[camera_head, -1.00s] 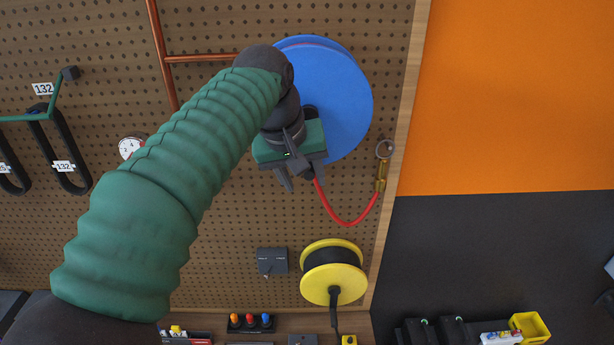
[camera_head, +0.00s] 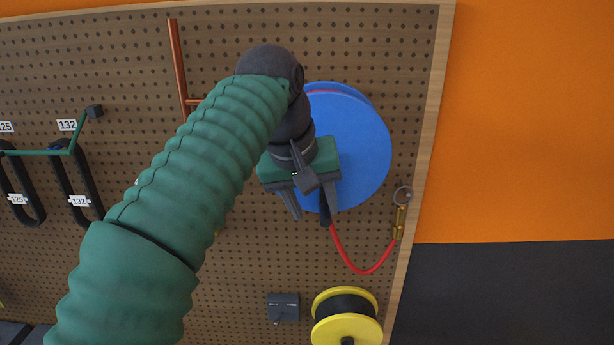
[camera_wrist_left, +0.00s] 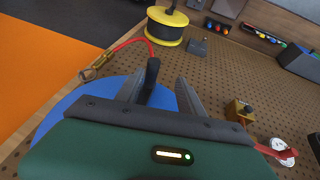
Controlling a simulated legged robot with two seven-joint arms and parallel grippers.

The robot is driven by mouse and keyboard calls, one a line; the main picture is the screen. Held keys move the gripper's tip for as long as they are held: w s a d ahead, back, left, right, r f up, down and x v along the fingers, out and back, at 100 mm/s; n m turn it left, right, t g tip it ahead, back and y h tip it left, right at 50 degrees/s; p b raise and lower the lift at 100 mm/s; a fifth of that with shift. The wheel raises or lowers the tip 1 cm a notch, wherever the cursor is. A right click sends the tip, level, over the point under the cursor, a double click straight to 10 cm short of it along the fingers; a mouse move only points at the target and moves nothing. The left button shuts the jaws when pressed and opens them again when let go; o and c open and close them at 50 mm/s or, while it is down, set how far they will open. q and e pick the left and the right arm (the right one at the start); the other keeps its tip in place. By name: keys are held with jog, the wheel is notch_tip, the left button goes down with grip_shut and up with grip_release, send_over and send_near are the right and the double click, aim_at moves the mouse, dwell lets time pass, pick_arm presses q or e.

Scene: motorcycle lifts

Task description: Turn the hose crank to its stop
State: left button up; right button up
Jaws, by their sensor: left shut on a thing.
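The blue hose reel (camera_head: 355,150) is mounted on the pegboard, partly hidden behind my left arm in the head view. Its face also shows in the left wrist view (camera_wrist_left: 62,107). The black crank handle (camera_head: 325,216) sticks out at the reel's lower left edge. In the left wrist view the handle (camera_wrist_left: 152,72) stands between the two grey fingers. My left gripper (camera_head: 313,205) is shut on this handle. A red hose (camera_head: 359,270) hangs from the reel and curves up to a brass fitting with a ring (camera_head: 401,208). My right gripper is not in view.
A yellow cable reel (camera_head: 347,327) and a small grey box (camera_head: 283,307) sit below on the pegboard (camera_head: 240,270). A copper pipe (camera_head: 178,62) runs at the upper left. Black loops (camera_head: 75,185) hang at left. The board's wooden edge (camera_head: 426,130) borders an orange wall.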

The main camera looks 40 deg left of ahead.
pick_arm(q)
jog(key=p+v, duration=0.1)
jog(key=v, duration=0.9)
jog(key=shift+s+d+r+p, duration=0.15)
jog(key=shift+s+r+p, duration=0.1)
jog(key=shift+r+p, duration=0.05)
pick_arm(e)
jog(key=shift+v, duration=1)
pick_arm(q)
jog(key=shift+s, duration=0.2)
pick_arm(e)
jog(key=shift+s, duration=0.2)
